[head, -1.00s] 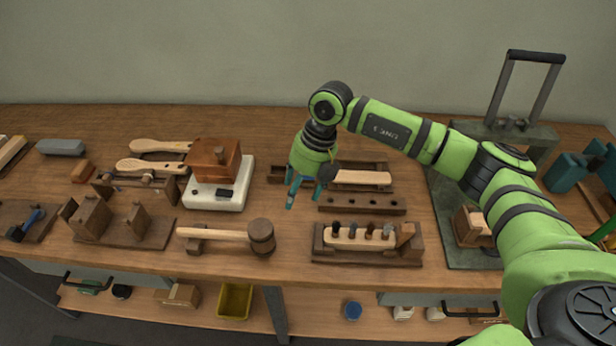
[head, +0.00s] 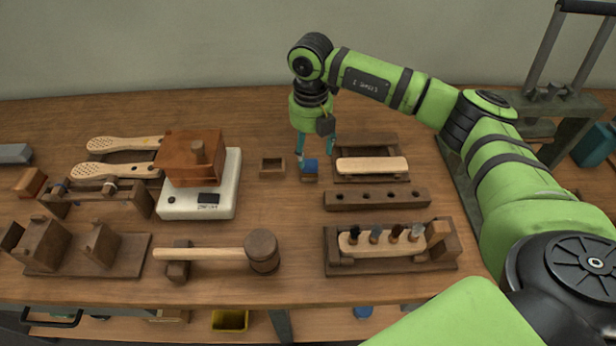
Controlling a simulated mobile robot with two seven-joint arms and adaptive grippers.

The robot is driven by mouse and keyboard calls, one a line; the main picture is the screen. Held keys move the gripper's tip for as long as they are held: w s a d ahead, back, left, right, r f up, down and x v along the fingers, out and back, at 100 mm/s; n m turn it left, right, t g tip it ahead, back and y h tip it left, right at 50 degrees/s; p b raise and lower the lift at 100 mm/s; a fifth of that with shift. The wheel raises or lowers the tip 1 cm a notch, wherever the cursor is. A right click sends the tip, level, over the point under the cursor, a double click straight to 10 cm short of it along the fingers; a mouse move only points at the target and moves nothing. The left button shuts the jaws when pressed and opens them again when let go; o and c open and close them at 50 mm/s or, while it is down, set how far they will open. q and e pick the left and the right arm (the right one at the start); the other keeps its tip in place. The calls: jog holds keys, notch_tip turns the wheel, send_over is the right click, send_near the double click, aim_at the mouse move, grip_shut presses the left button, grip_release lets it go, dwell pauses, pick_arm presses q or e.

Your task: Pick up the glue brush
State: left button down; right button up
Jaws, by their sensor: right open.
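A small blue piece (head: 309,164) sits on a small wooden block at the back middle of the bench. It may be part of the glue brush, but it is too small and too covered to be sure. No other clear glue brush shows. My right gripper (head: 315,153) points straight down with its teal fingers apart. One finger is at the left of the blue piece and the other is to its right. Whether a finger touches it I cannot tell. My left gripper is not in view.
A small square wooden box (head: 272,165) stands just left of the gripper. A pale brush block (head: 371,165) lies in a wooden holder to the right. A mallet (head: 262,251) lies in front. A white scale (head: 197,206) carries a wooden box.

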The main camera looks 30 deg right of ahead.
aim_at(310, 170)
jog(key=shift+f, duration=0.65)
jog(key=shift+w+f, duration=0.1)
jog(key=shift+f, duration=0.15)
jog(key=shift+f+p, duration=0.3)
jog(key=shift+f, duration=0.45)
notch_tip(310, 170, down, 4)
jog(key=shift+w+f+p, duration=0.1)
jog(key=shift+f+p, duration=0.15)
jog(key=shift+p, duration=0.35)
jog(key=shift+f, duration=0.25)
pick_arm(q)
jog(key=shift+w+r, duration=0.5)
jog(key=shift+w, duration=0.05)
pick_arm(e)
jog(key=c, duration=0.3)
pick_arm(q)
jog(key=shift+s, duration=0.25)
pick_arm(e)
jog(key=c, duration=1)
